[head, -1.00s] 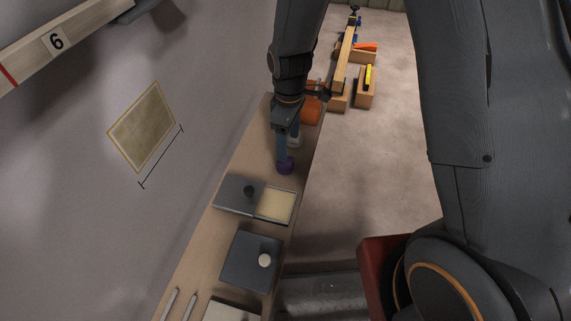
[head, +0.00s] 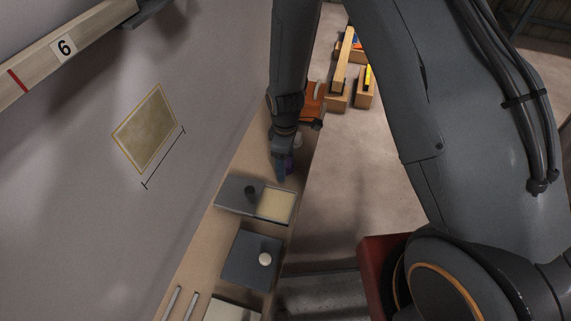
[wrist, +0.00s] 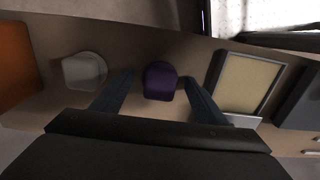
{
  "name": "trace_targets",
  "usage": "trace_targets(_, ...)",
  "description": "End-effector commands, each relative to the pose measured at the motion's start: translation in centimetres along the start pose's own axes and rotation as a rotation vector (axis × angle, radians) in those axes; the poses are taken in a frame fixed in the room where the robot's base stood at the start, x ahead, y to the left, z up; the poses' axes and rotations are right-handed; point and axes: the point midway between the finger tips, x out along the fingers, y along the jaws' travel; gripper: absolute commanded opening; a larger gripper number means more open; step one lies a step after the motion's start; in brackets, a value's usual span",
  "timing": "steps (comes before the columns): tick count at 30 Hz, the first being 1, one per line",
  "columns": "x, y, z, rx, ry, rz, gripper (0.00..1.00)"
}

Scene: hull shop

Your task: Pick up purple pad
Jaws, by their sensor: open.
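The purple pad (wrist: 159,81) is a small rounded dark purple piece on the narrow bench top. In the wrist view it sits between the two spread fingers of my gripper (wrist: 157,84), with a gap on each side. In the head view my gripper (head: 281,172) points down over the bench and hides most of the pad; only a bit of purple (head: 290,164) shows beside it. My gripper is open and holds nothing. I cannot tell how far the fingertips are above the bench.
A whitish-grey rounded piece (wrist: 85,70) stands left of the pad, with an orange object (wrist: 16,65) beyond it. To the right is a tray with a cream surface (wrist: 246,82). A dark square plate with a pale knob (head: 265,259) lies nearer. The wall runs along the bench.

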Motion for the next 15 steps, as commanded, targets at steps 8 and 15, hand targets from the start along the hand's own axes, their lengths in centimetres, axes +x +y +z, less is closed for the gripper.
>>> trace_targets(8, 0.03, -0.01, -0.01, 0.000, 0.000, 0.000, 0.56)
trace_targets(15, 0.02, -0.01, -0.01, 0.000, 0.000, 0.000, 0.22)
